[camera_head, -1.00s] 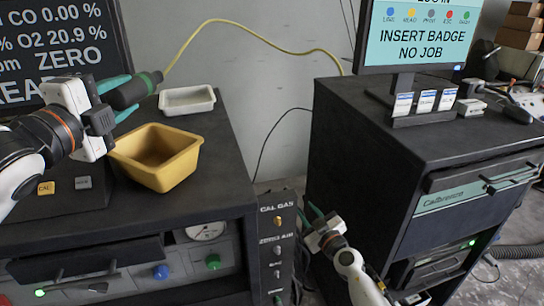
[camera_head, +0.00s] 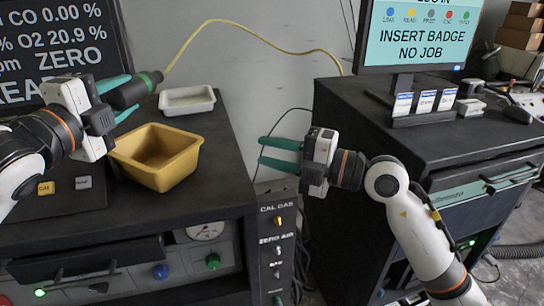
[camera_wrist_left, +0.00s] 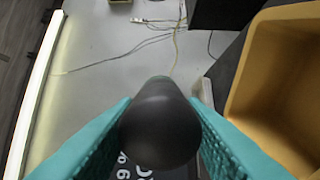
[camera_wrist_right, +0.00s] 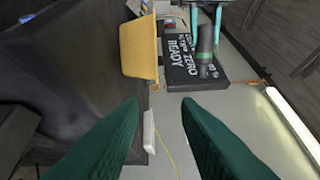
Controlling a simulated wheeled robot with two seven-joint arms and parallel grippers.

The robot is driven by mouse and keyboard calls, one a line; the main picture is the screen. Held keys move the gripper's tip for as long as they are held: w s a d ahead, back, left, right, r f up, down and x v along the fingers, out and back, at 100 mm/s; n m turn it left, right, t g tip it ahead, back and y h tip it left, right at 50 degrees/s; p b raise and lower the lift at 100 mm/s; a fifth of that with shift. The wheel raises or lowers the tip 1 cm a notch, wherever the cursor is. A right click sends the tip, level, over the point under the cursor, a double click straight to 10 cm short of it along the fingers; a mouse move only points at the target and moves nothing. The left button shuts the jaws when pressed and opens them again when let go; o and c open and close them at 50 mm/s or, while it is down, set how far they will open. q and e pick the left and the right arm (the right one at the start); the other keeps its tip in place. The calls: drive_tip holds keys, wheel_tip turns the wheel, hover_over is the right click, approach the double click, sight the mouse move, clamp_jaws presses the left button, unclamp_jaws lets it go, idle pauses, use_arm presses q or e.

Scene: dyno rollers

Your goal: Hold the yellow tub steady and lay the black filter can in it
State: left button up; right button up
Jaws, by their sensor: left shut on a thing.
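The yellow tub (camera_head: 160,174) stands upright and empty on the left black cabinet top; it also shows in the left wrist view (camera_wrist_left: 262,75) and the right wrist view (camera_wrist_right: 138,50). My left gripper (camera_head: 122,92) is shut on the black filter can (camera_head: 133,92), holding it above the cabinet, up and left of the tub. The can fills the space between the teal fingers in the left wrist view (camera_wrist_left: 160,125). My right gripper (camera_head: 280,154) is open and empty, right of the tub and apart from it, over the gap between the cabinets.
A white tray (camera_head: 187,100) sits behind the tub. A readout screen (camera_head: 60,40) stands at the left back. A right cabinet (camera_head: 420,150) bears a monitor (camera_head: 418,35) and small card boxes (camera_head: 425,103). A yellow hose (camera_head: 250,30) runs along the wall.

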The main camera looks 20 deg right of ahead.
sight(200, 145)
drive_tip(key=shift+n+g, duration=0.5)
drive_tip(key=x, duration=0.8)
drive_tip(key=s+x, duration=0.1)
drive_tip(key=x, duration=0.3)
drive_tip(key=shift+a, duration=0.4)
